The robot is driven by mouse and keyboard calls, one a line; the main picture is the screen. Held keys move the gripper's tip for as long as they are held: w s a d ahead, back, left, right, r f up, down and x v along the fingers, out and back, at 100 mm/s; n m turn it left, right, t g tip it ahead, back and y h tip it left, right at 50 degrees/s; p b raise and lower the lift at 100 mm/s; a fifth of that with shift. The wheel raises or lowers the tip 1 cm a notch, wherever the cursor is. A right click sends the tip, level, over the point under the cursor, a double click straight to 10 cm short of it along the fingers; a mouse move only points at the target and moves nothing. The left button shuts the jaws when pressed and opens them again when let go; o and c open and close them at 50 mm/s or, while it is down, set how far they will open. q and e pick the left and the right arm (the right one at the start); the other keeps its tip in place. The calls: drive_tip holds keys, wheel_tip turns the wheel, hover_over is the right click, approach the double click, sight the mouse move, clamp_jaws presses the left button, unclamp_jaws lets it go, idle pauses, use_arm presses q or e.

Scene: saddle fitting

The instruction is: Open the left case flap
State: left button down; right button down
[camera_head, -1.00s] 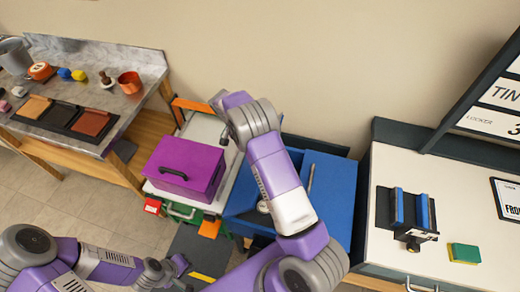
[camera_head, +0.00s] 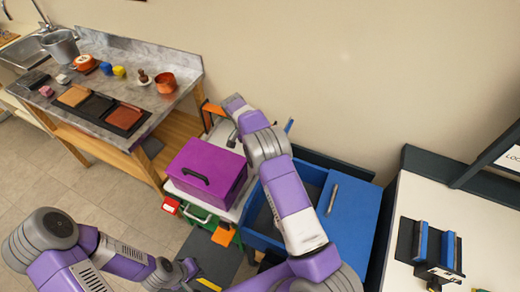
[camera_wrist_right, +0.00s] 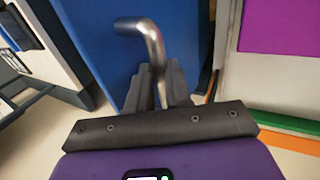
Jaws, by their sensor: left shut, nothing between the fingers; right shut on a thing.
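The blue case (camera_head: 255,243) stands right of the purple box. Its left part shows a dark, open-looking interior; a blue flap (camera_head: 352,215) with a silver bar handle (camera_head: 333,198) covers the right part. My right arm crosses over the case and hides much of it. My right gripper (camera_wrist_right: 158,78) is shut on a bent silver handle (camera_wrist_right: 152,38), in front of a blue panel (camera_wrist_right: 100,40). A small blue edge (camera_head: 289,125) shows beside my right wrist; I cannot tell if it is the left flap. My left gripper (camera_head: 188,268) is shut and empty, low in the head view.
The purple box (camera_head: 205,170) sits on a white cart left of the case. A grey counter (camera_head: 150,80) with tiles and pots stands further left. A white table (camera_head: 410,200) with a blue-jawed fixture (camera_head: 435,245) is at right. The wall is close behind.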

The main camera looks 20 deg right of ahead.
drive_tip(key=shift+s+f, duration=0.2)
drive_tip(key=shift+f, duration=0.35)
drive_tip(key=c, duration=1.4)
unclamp_jaws()
drive_tip(key=o, duration=0.3)
drive_tip(key=shift+w, duration=0.25)
drive_tip(key=shift+o, duration=0.2)
drive_tip(key=shift+s+r, duration=0.1)
drive_tip(key=shift+r, duration=0.1)
drive_tip(key=v, duration=0.7)
drive_tip(key=shift+r+p, duration=0.2)
drive_tip(key=shift+p, duration=0.2)
